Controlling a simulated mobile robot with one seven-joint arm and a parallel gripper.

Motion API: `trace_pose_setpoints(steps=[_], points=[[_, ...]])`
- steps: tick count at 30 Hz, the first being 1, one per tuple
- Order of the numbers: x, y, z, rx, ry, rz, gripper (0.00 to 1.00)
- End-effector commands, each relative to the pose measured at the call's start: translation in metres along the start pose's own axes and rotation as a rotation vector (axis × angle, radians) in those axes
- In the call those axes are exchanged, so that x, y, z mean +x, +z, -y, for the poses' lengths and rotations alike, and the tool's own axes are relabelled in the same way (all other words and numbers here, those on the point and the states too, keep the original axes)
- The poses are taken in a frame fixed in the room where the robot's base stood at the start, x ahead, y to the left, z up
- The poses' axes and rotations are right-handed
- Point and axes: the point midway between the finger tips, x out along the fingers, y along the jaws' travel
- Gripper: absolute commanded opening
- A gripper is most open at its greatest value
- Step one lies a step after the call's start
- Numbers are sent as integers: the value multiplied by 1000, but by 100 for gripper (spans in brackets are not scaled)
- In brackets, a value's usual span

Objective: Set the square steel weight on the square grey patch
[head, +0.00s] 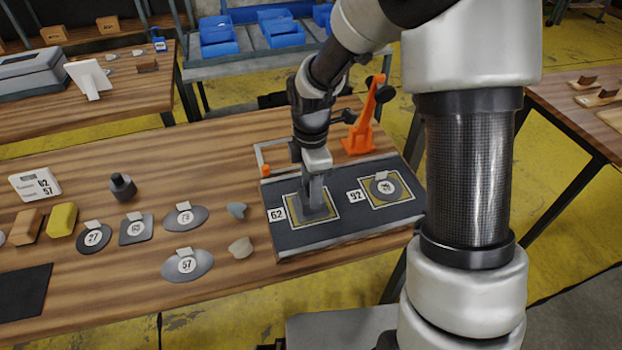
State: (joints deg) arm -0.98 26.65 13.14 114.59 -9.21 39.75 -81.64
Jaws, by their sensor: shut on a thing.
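My gripper (313,203) points down over the left framed area of the dark board, the one labelled 62. It is shut on a small grey thing that looks like the square steel weight (316,211); the fingers cover most of it. It is low over the grey patch inside the yellowish frame, but I cannot tell whether it touches. The patch's outline is largely hidden.
A round grey patch (385,188) lies in the right frame, labelled 92. An orange clamp-like stand (364,125) rises behind the board. A dark knobbed weight (122,187), oval patches (186,265) and a yellow block (62,220) are on the table at left.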

Motion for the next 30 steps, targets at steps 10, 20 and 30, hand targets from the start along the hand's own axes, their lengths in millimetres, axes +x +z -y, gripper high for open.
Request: trace_pose_setpoints(steps=[10,20,30], points=[[8,0,-1,1,4,0,0],[13,0,0,1,1,0,62],[5,0,-1,1,3,0,62]])
